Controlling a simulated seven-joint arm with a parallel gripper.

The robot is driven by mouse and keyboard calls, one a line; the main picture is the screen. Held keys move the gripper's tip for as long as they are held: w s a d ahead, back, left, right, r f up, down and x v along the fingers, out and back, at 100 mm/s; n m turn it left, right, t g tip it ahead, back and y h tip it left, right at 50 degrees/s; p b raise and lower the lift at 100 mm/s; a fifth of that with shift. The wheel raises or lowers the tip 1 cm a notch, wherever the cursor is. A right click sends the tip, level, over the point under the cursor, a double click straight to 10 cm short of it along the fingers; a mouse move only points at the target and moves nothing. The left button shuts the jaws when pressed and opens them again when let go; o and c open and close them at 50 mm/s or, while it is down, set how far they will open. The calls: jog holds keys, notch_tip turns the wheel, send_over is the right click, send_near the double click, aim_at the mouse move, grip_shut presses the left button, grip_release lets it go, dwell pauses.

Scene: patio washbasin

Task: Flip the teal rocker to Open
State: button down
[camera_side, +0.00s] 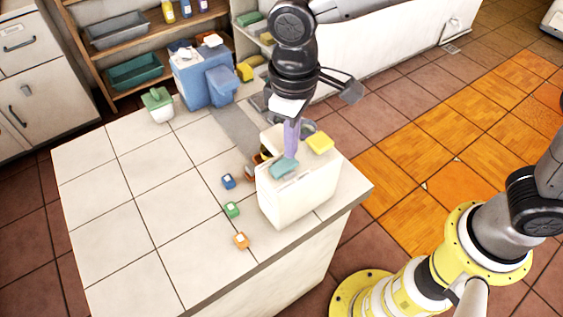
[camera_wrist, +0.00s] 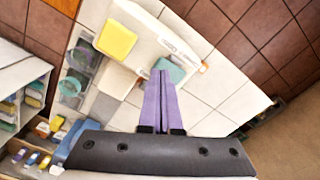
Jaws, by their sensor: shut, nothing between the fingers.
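The teal rocker (camera_side: 284,168) is on top of a white box (camera_side: 299,200) near the table's right edge. In the wrist view the teal rocker (camera_wrist: 172,71) lies just beyond my fingertips and is partly hidden by them. My gripper (camera_side: 291,155) is shut and empty, pointing down with its purple fingers at the rocker. In the wrist view the fingertips of my gripper (camera_wrist: 160,73) overlap the rocker's near edge; I cannot tell whether they touch it. The labels on the box are too small to read.
Small blue (camera_side: 228,181), green (camera_side: 232,209) and orange (camera_side: 241,240) blocks lie left of the box. A blue container (camera_side: 203,76) stands at the back. The table's left part is clear.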

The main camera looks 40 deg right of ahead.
jog(key=shift+f, duration=1.05)
dwell(0.4)
jog(key=shift+r, duration=3.55)
jog(key=s+d+r+m+t, duration=0.2)
jog(key=d+r, duration=0.3)
jog(key=d, duration=0.3)
jog(key=s+d+r+m+t, duration=0.15)
jog(key=d+r, duration=0.25)
jog(key=d, duration=0.5)
jog(key=s+d+f+m+t, duration=0.1)
jog(key=s+d+f, duration=0.2)
jog(key=s, duration=0.3)
jog(key=s+d+f+m+t, duration=0.1)
jog(key=s+d+f, duration=0.2)
jog(key=s+d, duration=0.2)
jog(key=shift+s+f, duration=0.35)
jog(key=shift+s, duration=0.45)
